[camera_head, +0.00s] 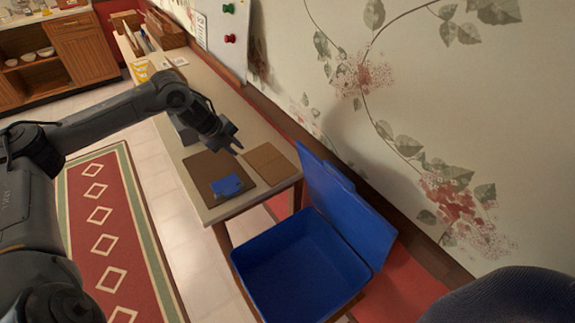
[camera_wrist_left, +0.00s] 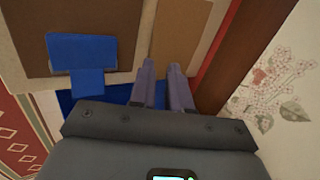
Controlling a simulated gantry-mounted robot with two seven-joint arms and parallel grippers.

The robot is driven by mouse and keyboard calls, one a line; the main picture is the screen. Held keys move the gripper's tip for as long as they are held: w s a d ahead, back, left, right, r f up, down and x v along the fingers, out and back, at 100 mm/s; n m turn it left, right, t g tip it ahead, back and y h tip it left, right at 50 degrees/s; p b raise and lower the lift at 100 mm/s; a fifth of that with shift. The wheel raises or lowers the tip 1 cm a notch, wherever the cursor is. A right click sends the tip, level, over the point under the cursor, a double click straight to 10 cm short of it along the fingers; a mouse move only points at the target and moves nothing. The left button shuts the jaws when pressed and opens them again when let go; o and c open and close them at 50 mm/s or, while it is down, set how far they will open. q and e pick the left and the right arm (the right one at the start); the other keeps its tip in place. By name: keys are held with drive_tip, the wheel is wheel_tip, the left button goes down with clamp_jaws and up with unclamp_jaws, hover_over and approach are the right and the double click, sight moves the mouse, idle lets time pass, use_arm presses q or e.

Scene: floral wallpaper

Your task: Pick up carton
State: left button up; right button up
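A small blue object (camera_head: 228,186), the likeliest carton, lies on a brown flat board (camera_head: 203,169) on the long table. In the left wrist view the blue object (camera_wrist_left: 82,52) shows a wide block with a narrower part below it. A second brown flat piece (camera_head: 268,162) lies beside the board. My left gripper (camera_head: 233,144) is above the table, behind the blue object in the head view and apart from it. In the left wrist view its two fingers (camera_wrist_left: 162,66) stand apart with a narrow empty gap. My right gripper is not in view.
A blue bin (camera_head: 300,268) with its lid (camera_head: 345,205) raised stands at the table's near end. The floral wall (camera_head: 400,120) runs along the right. Wooden organizers (camera_head: 165,30) stand at the table's far end. A red rug (camera_head: 110,235) lies on the left floor.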

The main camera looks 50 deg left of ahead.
sight(249, 164)
use_arm(q)
drive_tip(key=f, duration=0.3)
drive_tip(key=shift+w+d+f, duration=0.1)
drive_tip(key=shift+w+f, duration=0.25)
drive_tip(key=shift+x, duration=0.85)
drive_tip(key=shift+d+b+x, duration=0.1)
drive_tip(key=shift+b+x, duration=0.4)
drive_tip(key=shift+x, duration=0.75)
drive_tip(key=shift+d+b+x, duration=0.15)
drive_tip(key=shift+b+x, duration=0.35)
drive_tip(key=shift+x, duration=0.8)
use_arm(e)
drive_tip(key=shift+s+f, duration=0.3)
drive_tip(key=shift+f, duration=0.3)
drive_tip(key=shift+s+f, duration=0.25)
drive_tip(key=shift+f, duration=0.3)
use_arm(q)
drive_tip(key=shift+c, duration=0.5)
clamp_jaws()
